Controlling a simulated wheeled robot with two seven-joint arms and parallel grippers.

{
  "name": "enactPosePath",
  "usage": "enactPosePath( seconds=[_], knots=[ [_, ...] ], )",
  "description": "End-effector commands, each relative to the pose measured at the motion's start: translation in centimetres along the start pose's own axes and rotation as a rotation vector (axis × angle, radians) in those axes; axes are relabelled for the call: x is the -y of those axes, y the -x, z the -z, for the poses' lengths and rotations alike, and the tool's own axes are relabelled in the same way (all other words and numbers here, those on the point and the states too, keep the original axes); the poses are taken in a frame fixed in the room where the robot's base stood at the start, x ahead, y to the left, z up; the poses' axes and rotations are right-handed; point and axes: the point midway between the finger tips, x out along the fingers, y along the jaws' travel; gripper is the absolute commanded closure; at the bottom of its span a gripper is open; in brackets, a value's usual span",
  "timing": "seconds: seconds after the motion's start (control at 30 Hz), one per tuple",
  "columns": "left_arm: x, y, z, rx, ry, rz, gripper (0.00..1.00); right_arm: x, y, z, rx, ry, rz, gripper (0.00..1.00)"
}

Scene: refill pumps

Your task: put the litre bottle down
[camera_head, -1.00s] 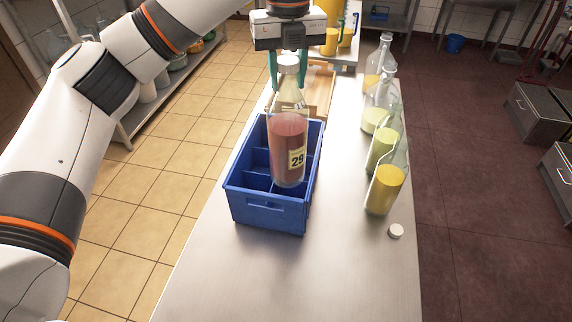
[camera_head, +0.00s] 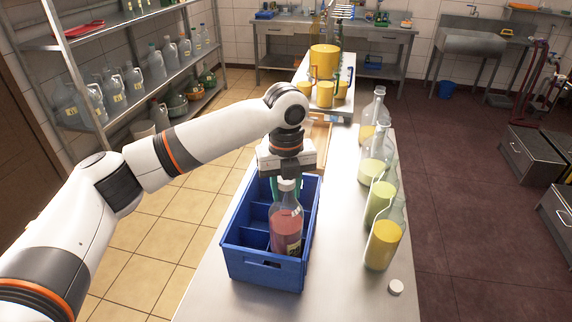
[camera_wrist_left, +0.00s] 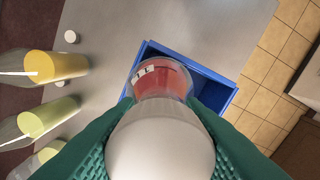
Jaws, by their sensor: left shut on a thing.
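The litre bottle (camera_head: 286,222) is clear, with red liquid, a white cap and a numbered label. It stands about upright in the right-hand part of the blue crate (camera_head: 262,272), its lower part behind the crate's front wall. Whether its base touches the crate floor is hidden. My left gripper (camera_head: 287,186) is shut on the bottle's neck from above. In the left wrist view its green fingers (camera_wrist_left: 160,150) lie either side of the white cap, with the bottle (camera_wrist_left: 160,80) and the crate (camera_wrist_left: 215,90) beyond. My right gripper is not in view.
Several bottles with yellow or green liquid, such as the nearest one (camera_head: 383,245), line the right of the steel table (camera_head: 340,290). A loose white cap (camera_head: 396,287) lies near them. A wooden tray (camera_head: 321,135) is behind the crate.

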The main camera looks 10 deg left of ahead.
Motion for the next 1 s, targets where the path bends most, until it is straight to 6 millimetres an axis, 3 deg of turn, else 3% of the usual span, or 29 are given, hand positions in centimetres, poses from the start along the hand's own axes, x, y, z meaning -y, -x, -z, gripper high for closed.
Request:
enactPosePath(
  seconds=[0.27, 0.5, 0.77, 0.8, 0.93, 1.0],
  knots=[
    [0.0, -1.2, 0.1, -0.002, 0.000, -0.003, 1.00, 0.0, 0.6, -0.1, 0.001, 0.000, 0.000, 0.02],
    [-0.1, -3.9, 0.1, -0.002, 0.001, -0.004, 1.00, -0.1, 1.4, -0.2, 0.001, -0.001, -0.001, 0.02],
    [-0.1, -4.2, 0.1, -0.004, 0.000, -0.005, 1.00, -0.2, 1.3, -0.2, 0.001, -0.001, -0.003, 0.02],
    [0.0, -4.6, 0.0, 0.000, 0.001, -0.001, 0.63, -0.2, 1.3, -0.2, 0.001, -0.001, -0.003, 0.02],
    [0.0, -4.5, 0.0, 0.000, 0.000, 0.000, 0.42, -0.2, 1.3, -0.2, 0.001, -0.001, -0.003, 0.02],
    [0.0, -4.5, 0.0, 0.000, 0.000, 0.000, 0.42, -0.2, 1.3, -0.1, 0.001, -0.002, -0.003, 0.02]
  ],
)
